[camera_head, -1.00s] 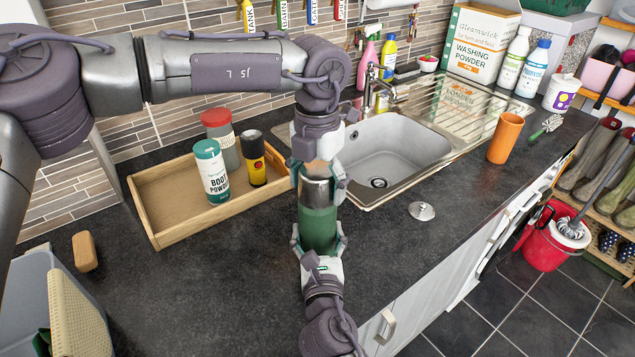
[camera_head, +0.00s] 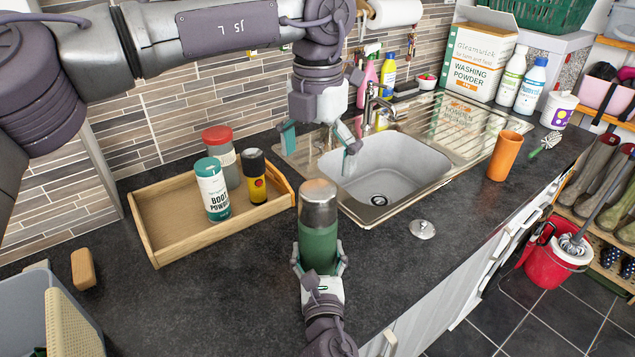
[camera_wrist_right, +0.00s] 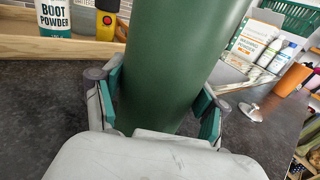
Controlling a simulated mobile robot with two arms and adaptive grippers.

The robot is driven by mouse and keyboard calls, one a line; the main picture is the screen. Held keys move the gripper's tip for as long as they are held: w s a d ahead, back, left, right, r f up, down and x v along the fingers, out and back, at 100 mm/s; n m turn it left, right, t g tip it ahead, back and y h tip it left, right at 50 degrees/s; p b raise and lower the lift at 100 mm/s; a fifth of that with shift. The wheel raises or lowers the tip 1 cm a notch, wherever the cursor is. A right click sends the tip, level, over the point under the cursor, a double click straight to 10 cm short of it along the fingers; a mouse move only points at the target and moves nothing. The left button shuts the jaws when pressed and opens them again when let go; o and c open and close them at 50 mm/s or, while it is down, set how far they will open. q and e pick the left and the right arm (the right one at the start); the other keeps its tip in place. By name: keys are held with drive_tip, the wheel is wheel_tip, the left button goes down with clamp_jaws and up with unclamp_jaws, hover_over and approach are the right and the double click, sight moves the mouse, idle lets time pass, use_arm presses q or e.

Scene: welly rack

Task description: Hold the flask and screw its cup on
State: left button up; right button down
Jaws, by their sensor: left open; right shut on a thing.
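The flask (camera_head: 318,248) has a green body and stands upright at the front of the dark worktop. My right gripper (camera_head: 320,262) is shut around its lower body; the right wrist view shows both pads against the green side (camera_wrist_right: 175,65). The silver cup (camera_head: 318,205) sits on top of the flask, in line with it. How tightly it is screwed cannot be told. My left gripper (camera_head: 320,140) is open and empty, above and behind the cup, clear of it, with its fingers pointing down.
A wooden tray (camera_head: 165,250) holding several bottles stands left of the flask. The sink (camera_head: 400,165) is behind right. A small metal disc with a knob (camera_head: 422,229) and an orange tumbler (camera_head: 505,155) stand to the right. The worktop between flask and disc is clear.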

use_arm(q)
drive_tip(key=shift+r, duration=1.25)
use_arm(e)
unclamp_jaws()
drive_tip(key=s, duration=0.8)
drive_tip(key=s+d, duration=0.1)
drive_tip(key=s, duration=0.3)
